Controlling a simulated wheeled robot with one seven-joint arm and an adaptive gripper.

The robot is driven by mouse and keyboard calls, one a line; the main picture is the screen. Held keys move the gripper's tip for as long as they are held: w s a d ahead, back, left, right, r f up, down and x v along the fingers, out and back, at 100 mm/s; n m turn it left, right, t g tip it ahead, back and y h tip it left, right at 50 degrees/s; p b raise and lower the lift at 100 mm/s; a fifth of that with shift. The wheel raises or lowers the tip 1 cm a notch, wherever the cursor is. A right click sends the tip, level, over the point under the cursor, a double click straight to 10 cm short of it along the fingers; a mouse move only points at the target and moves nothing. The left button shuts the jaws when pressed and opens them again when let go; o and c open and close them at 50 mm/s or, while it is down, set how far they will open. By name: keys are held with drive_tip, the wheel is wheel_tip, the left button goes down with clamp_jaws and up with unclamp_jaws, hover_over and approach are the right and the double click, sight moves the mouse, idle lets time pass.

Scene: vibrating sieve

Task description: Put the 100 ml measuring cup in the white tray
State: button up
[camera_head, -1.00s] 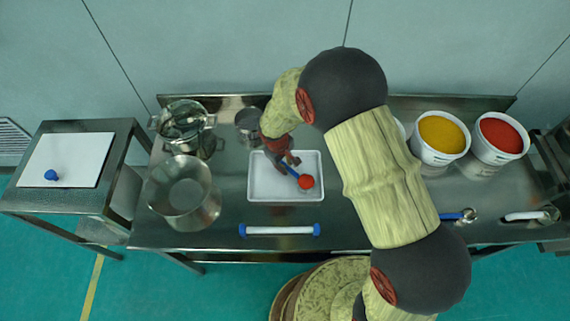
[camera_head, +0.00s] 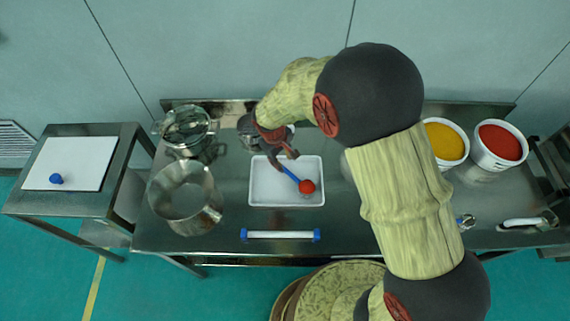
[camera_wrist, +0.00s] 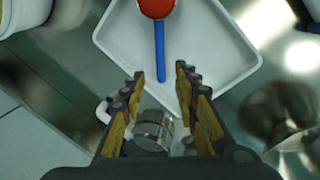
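A red round cup with a blue handle, which I take for the measuring cup (camera_head: 307,186), lies inside the white tray (camera_head: 258,201); no volume marking can be read. In the wrist view the red bowl (camera_wrist: 157,6) is at the top, and its handle points toward my gripper. The tray (camera_wrist: 230,72) also shows there. My gripper (camera_head: 287,155) is at the tray's back edge, just beyond the handle end. In the wrist view its fingers (camera_wrist: 160,75) stand apart with nothing held between them.
A metal cylinder (camera_wrist: 155,130) shows below the fingers. Left are a metal pot (camera_head: 183,195) and a sieve-like vessel (camera_head: 186,128). Front is a white roller with blue ends (camera_head: 280,235). Right are buckets of yellow (camera_head: 445,140) and red (camera_head: 500,142) material.

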drive_tip(key=s+d+r+m, duration=0.1)
drive_tip(key=s+d+r, duration=0.15)
drive_tip(key=r, duration=0.45)
drive_tip(key=s+d+r+m+t+y, duration=0.1)
drive_tip(key=d+r+m, duration=0.1)
drive_tip(key=d+r, duration=0.35)
drive_tip(key=s+d+r+m, duration=0.1)
drive_tip(key=s+r, duration=0.1)
drive_tip(key=r, duration=0.7)
drive_tip(key=s+d+r+m+t, duration=0.1)
drive_tip(key=s+d+r, duration=0.3)
drive_tip(key=s, duration=0.4)
drive_tip(key=s+d+r+m+t, duration=0.2)
drive_tip(key=s+r, duration=0.4)
drive_tip(key=s, duration=0.3)
drive_tip(key=d+m, duration=0.1)
drive_tip(key=d, duration=0.1)
drive_tip(key=shift+d+r+m+y, duration=0.15)
drive_tip(key=shift+d+m+y, duration=0.15)
drive_tip(key=shift+d, duration=0.1)
